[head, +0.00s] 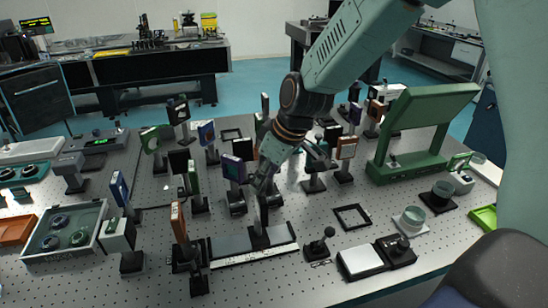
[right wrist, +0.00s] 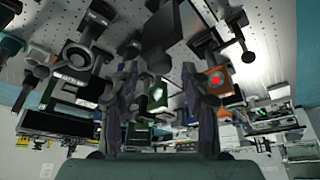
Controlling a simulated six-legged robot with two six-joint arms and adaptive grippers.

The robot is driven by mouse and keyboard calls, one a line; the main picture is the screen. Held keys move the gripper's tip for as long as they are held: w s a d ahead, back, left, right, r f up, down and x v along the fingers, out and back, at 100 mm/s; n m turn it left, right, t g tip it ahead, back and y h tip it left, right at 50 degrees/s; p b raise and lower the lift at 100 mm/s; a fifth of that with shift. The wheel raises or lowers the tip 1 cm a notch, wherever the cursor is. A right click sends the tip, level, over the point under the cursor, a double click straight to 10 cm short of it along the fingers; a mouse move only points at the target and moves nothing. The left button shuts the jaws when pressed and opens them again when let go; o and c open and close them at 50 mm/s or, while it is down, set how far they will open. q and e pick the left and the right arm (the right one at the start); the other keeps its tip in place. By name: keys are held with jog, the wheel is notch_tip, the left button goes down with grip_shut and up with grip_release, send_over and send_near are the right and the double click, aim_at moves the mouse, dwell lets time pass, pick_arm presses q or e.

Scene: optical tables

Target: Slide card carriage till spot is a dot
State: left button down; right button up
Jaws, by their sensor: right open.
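A rail with a white scale strip (head: 255,254) lies near the front middle of the perforated table in the head view. A dark carriage (head: 261,238) sits on it with an upright post or plate. I cannot clearly make out the card or a spot on it. My right gripper (head: 286,173) is open and empty, above and behind the carriage. In the right wrist view, its two fingers (right wrist: 158,78) stand apart. My left gripper is out of view.
Several optic mounts crowd the table around the gripper, including an orange-framed one (head: 346,148) on the right. A green frame stand (head: 408,170) is at the right. A black square frame (head: 352,217) lies flat. A grey tray (head: 90,238) stands front left.

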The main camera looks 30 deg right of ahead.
jog(key=v, duration=1)
jog(key=shift+d+r, duration=0.2)
jog(key=shift+s, duration=0.25)
